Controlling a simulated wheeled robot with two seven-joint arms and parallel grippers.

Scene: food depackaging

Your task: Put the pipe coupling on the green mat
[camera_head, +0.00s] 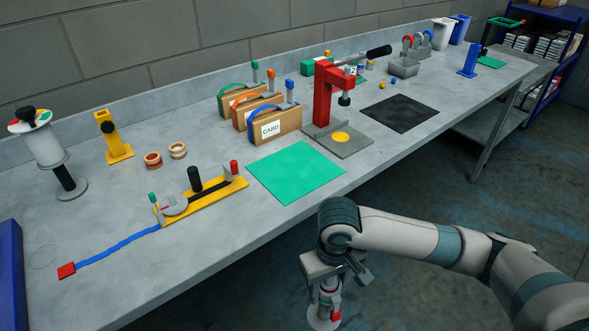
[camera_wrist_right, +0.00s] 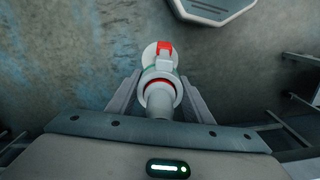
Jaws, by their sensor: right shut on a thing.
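The green mat (camera_head: 296,172) lies flat and empty on the grey workbench, near its front edge. My right gripper (camera_head: 335,281) hangs over the floor in front of the bench, below and to the right of the mat. It is shut on a grey-white part with red pieces and a round white flange (camera_head: 320,320), which looks like the pipe coupling. In the right wrist view the coupling (camera_wrist_right: 160,97) sits between the two fingers (camera_wrist_right: 159,92), with a red ring, a red piece and the white disc beyond. The fingers partly hide it. My left gripper is not in view.
A red press (camera_head: 322,95) on a grey plate stands behind and right of the mat. A yellow fixture (camera_head: 210,205) stands left of it, and card boxes (camera_head: 275,124) stand behind. A black mat (camera_head: 400,113) lies farther right. The bench front edge lies between gripper and mat.

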